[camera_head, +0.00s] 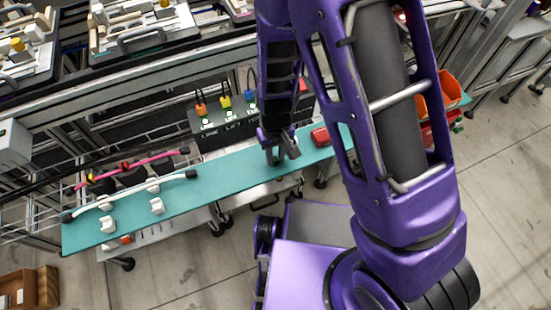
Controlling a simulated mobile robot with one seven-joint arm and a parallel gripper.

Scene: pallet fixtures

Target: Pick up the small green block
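My gripper (282,156) hangs over the teal shelf (232,180), close to its surface, right of the shelf's middle. Its two grey fingers look apart, and I see nothing held between them. I cannot make out a small green block with certainty. One may be hidden behind or between the fingers, or blend into the teal surface. A small green spot (457,127) shows beside the bins at the right, too small to identify.
A red object (320,137) lies just right of my gripper. A dark panel (228,133) with coloured plugs stands behind the shelf. White clamps (157,206) and a white cable (140,192) sit at the left. The shelf between clamps and gripper is clear.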

